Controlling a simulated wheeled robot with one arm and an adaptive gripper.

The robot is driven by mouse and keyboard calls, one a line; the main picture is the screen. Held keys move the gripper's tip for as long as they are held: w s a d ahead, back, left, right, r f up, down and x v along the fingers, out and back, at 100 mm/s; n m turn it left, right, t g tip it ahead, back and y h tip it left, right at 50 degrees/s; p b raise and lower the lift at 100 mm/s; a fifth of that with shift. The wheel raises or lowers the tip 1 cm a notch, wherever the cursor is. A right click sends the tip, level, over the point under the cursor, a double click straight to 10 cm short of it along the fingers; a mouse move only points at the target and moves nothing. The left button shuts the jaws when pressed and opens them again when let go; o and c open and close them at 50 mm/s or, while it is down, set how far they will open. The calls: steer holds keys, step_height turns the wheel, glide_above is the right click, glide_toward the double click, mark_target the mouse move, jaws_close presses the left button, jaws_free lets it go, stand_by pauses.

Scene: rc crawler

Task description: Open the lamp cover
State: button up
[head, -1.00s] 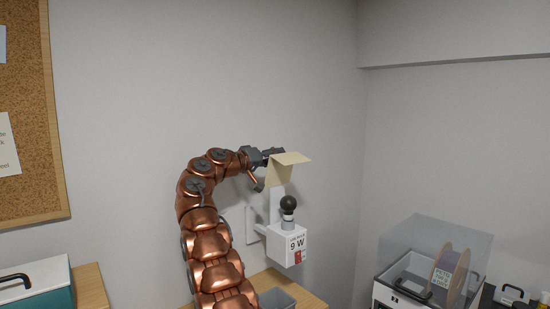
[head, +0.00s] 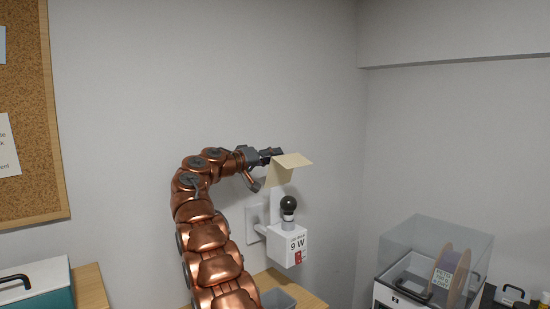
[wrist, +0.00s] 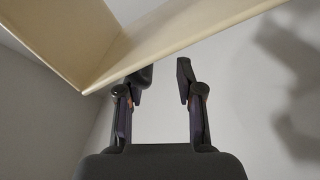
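The beige lamp cover (head: 292,160) is tilted up, well clear of the dark bulb (head: 288,203) on the white lamp box (head: 288,246) marked 9 W. My gripper (head: 272,157) is at the cover's left side in the head view. In the wrist view the cover (wrist: 165,35) crosses the top, and its lower edge lies at or very near the left fingertip. I cannot tell whether they touch. The fingers of my gripper (wrist: 162,77) are apart with nothing between them.
The lamp is fixed to the wall by a white plate (head: 257,220). A grey bin (head: 278,300) stands on the wooden table below. A clear-covered machine with a spool (head: 450,275) is at the right, and a teal box (head: 35,290) at the left.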

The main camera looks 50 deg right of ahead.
steer(key=w+a, duration=0.1)
steer(key=a, duration=0.9)
steer(key=shift+f, duration=0.15)
stand_by(0.4)
